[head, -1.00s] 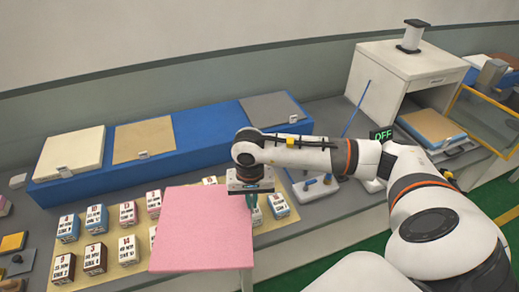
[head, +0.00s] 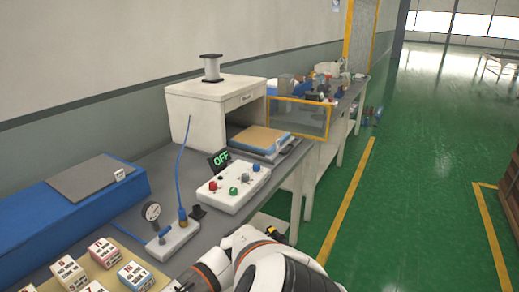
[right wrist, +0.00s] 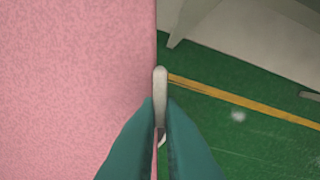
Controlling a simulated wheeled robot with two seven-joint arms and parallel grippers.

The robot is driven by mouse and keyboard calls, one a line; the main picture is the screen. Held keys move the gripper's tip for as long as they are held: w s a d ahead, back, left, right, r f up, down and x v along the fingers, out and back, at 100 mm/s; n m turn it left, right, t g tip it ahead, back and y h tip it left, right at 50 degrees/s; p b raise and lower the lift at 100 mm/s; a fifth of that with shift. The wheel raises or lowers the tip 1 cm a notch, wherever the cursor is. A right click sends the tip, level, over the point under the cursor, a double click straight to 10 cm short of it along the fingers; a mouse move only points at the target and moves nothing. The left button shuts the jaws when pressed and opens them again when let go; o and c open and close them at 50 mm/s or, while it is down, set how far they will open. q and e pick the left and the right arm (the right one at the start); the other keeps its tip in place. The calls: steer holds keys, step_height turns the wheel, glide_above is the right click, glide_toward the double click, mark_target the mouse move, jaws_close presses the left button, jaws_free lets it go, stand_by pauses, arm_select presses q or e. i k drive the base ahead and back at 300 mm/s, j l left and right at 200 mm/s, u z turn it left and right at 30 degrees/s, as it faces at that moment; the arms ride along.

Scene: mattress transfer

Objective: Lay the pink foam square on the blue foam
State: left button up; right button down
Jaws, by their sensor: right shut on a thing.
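The pink foam square (right wrist: 75,90) fills the left half of the right wrist view, its straight edge running up the middle. My right gripper (right wrist: 161,112) has its two teal fingers closed around a pale tab (right wrist: 160,85) at that edge. In the head view my right arm comes in at the bottom; its fingers and the pink foam are out of frame. A stack with a tan top (head: 263,140) and a blue layer (head: 249,149) beneath lies in front of the white cabinet; the blue layer may be the blue foam. My left gripper is not in view.
A white cabinet (head: 214,110) stands behind the stack, and an orange-framed clear panel (head: 298,118) rises beside it. A control box (head: 228,190), a gauge unit (head: 174,240) and an OFF display (head: 219,159) sit nearer. A long blue block (head: 45,225) lies left. Green floor is open right.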

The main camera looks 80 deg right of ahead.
mark_target(261, 135)
steer(key=k+l, duration=0.15)
steer(key=l, duration=0.2)
steer(key=k+l+z, duration=0.15)
steer(key=l, duration=0.2)
steer(key=k+l, duration=0.1)
steer(key=l, duration=0.25)
steer(key=k+l+z, duration=0.15)
steer(key=l, duration=0.55)
steer(key=k+z, duration=0.05)
